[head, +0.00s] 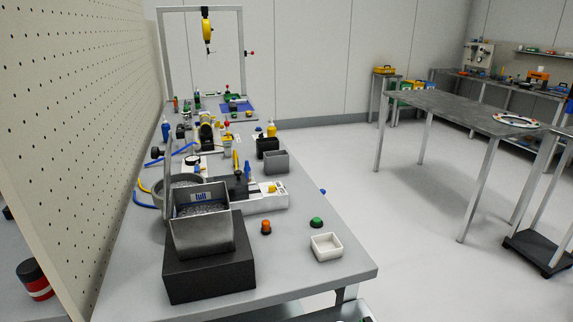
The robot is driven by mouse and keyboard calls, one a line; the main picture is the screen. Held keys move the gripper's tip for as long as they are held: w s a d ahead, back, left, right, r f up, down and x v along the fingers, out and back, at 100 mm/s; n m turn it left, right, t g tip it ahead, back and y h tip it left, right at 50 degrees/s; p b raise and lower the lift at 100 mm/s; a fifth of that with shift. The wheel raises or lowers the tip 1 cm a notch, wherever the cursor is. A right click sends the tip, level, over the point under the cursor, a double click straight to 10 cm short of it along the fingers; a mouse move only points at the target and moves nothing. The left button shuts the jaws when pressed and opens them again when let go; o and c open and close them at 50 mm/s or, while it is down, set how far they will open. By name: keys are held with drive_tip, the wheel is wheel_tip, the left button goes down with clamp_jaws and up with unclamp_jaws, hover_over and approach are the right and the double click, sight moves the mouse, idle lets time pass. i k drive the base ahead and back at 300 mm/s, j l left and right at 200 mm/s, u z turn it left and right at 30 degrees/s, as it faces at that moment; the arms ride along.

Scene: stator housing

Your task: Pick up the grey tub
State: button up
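Two grey containers are in the head view, and I cannot tell from the picture alone which one is the grey tub. A small plain grey tub (276,163) stands on the workbench (320,276), in front of a black tub (267,145). A larger grey metal bin (201,237) sits nearer, on a black block (210,272). It has a blue and white label (200,197) reading "full" and holds grey loose material. My gripper is not in view.
A pegboard wall (85,130) rises on the left. The floor (400,240) right of the bench is clear, up to a grey table (460,110).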

sight(276, 162)
drive_tip(key=i+l+u, duration=0.1)
drive_tip(key=l, duration=0.6)
drive_tip(key=i+l, duration=0.1)
drive_tip(key=l, duration=0.6)
drive_tip(key=i+l+u, duration=0.15)
drive_tip(key=l, duration=0.5)
drive_tip(key=i+l, duration=0.1)
drive_tip(key=l, duration=0.2)
drive_tip(key=i+l+u, duration=0.1)
drive_tip(key=l, duration=0.25)
drive_tip(key=i+l, duration=0.15)
drive_tip(key=l, duration=0.15)
drive_tip(key=i+l+u, duration=0.2)
drive_tip(key=i+l, duration=0.5)
drive_tip(key=l, duration=0.15)
drive_tip(key=i+l, duration=0.15)
drive_tip(key=i, duration=0.3)
drive_tip(key=i+l, duration=0.15)
drive_tip(key=i, duration=0.3)
drive_tip(key=u, duration=0.05)
